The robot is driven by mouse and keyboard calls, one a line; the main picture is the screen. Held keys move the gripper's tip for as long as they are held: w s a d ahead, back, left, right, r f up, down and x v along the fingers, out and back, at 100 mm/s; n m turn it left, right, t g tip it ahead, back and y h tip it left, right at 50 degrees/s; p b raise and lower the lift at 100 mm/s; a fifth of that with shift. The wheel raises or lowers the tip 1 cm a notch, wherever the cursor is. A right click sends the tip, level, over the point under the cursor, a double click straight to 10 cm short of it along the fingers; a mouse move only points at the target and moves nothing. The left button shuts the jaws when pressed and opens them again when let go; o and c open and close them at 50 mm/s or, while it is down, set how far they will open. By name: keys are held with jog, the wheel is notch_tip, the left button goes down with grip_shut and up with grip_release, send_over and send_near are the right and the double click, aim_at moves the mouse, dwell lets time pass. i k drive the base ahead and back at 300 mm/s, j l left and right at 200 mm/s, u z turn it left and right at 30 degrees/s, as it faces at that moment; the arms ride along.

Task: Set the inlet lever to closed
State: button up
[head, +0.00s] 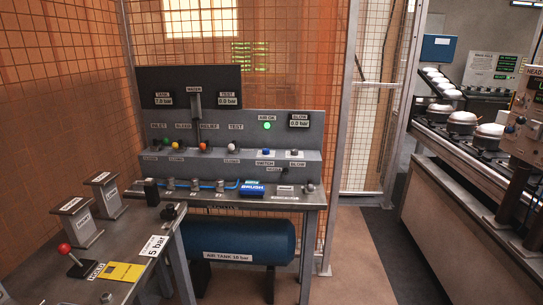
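The panel (220,128) is a grey console with a black gauge board above it, at the back of a bench. The label INLET (158,126) is at its left end. Small plates, partly legible, sit below the knobs. My gripper is not in view.
A side bench (125,235) with a red-knobbed lever (65,248) and a yellow card (122,272) is at front left. A blue air tank (240,240) lies under the panel bench. A conveyor (465,140) stands at right. The brown floor (355,265) between is clear.

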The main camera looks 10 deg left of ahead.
aim_at(165, 141)
jog(key=i+u, duration=0.45)
jog(key=i, duration=0.15)
jog(key=i+l+u, duration=0.15)
jog(key=i+u, duration=0.25)
jog(key=i, duration=0.25)
jog(key=i+j+u, duration=0.1)
jog(key=i, duration=0.25)
jog(key=i+j+u, duration=0.15)
jog(key=i, duration=0.25)
jog(key=i+l+z, duration=0.15)
jog(key=i, duration=0.3)
jog(key=i+l+z, duration=0.2)
jog(key=i, duration=0.3)
